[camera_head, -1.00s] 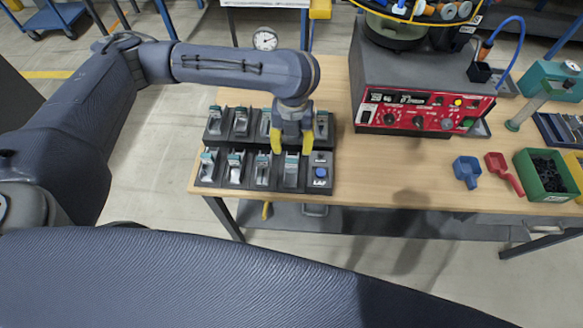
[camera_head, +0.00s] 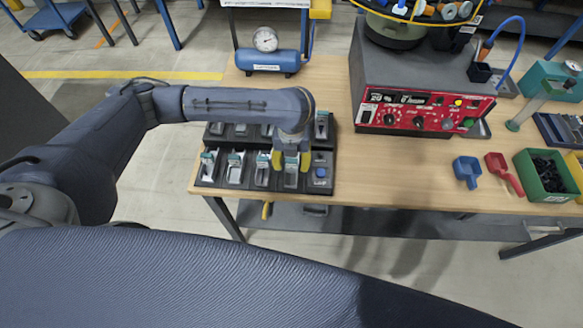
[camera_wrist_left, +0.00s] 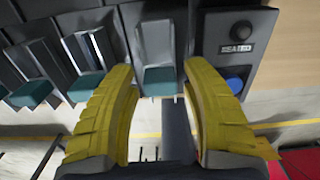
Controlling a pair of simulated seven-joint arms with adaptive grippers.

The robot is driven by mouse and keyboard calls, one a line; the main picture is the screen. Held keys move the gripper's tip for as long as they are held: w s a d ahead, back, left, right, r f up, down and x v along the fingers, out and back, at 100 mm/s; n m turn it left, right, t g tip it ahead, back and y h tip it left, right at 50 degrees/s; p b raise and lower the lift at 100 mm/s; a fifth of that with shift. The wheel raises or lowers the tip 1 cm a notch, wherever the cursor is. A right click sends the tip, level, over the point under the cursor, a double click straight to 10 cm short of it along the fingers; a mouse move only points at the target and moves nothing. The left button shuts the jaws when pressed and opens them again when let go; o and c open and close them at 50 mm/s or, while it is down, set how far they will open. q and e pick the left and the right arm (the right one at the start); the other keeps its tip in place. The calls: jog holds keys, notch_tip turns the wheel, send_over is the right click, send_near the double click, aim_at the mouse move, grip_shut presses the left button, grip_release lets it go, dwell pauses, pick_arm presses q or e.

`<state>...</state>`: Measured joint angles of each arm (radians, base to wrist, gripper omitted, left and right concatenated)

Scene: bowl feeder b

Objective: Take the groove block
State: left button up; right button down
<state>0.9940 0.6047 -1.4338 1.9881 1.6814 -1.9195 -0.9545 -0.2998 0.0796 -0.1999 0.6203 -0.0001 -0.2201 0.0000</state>
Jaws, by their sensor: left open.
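A black two-row rack (camera_head: 208,178) holds several small grey-and-teal pieces in separate slots. I cannot tell by looks alone which is the groove block. One piece (camera_wrist_left: 158,80), pale grey with a teal end, sits in its front-row slot next to the blue-button panel. My left gripper (camera_head: 291,163) is over that slot, its yellow fingers open on either side of the piece. In the left wrist view the piece lies between the spread fingertips, with gaps visible on both sides. The gripper partly hides it in the head view. My right gripper is not in view.
A panel with a blue button (camera_head: 320,172) is close on the right of the fingers. A gauge on a blue tank (camera_head: 268,58) stands behind. The red-fronted feeder control (camera_head: 425,112), blue scoop (camera_head: 467,170), red scoop (camera_head: 503,172) and green bin (camera_head: 545,172) are farther right.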

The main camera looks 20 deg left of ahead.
pick_arm(q)
jog(key=shift+f, duration=1.25)
jog(key=shift+o, duration=0.3)
grip_shut()
